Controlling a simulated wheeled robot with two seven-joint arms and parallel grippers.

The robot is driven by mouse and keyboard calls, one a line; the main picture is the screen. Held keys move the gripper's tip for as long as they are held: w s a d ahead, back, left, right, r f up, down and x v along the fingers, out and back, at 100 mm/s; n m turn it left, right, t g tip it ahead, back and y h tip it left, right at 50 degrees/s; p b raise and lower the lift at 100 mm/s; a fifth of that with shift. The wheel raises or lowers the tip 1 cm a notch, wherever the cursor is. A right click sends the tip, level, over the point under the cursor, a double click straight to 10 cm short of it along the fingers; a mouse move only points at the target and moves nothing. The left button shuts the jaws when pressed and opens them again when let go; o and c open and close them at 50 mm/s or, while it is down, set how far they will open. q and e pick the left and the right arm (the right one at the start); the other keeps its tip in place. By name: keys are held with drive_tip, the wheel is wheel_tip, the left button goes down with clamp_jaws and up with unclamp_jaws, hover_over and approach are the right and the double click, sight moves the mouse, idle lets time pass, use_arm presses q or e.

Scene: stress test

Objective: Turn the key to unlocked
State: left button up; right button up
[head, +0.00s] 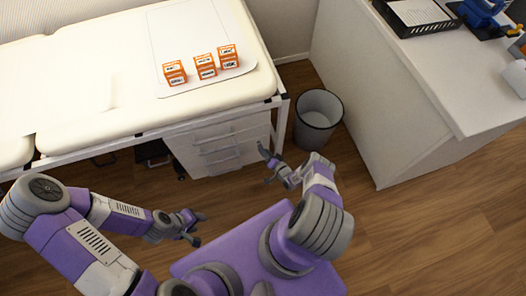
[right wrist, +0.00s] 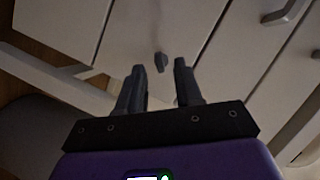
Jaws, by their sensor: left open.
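A small dark key (right wrist: 160,62) sticks out of the pale front of the drawer cabinet (right wrist: 185,25) in the right wrist view. Its exact turn is too small to tell. In the head view the white cabinet (head: 222,150) stands under the padded bench, and the key cannot be made out. My right gripper (head: 266,166) is by the cabinet's right end. In the right wrist view its fingers (right wrist: 159,70) are apart, with the key showing in the gap between the tips; no contact is visible. My left gripper (head: 199,230) is open and empty above the floor.
The cream bench (head: 120,75) overhangs the cabinet, with a metal leg (head: 280,128) at its right corner. Orange-and-white boxes (head: 205,66) stand on it. A grey bin (head: 317,112) stands close to my right gripper. A white desk (head: 400,100) is at right. The floor (head: 430,220) below is clear.

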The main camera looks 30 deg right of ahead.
sight(260, 145)
drive_tip(key=shift+x, duration=1.05)
drive_tip(key=shift+c, duration=0.3)
clamp_jaws()
drive_tip(key=n+h, duration=0.1)
drive_tip(key=n, duration=0.1)
drive_tip(key=n+g+h+p, duration=0.1)
drive_tip(key=n+h, duration=0.1)
drive_tip(key=n, duration=0.1)
drive_tip(key=n+g+h+p, duration=0.1)
drive_tip(key=n, duration=0.1)
drive_tip(key=shift+a+r, duration=0.15)
drive_tip(key=shift+a, duration=0.2)
drive_tip(key=shift+n+h, duration=0.3)
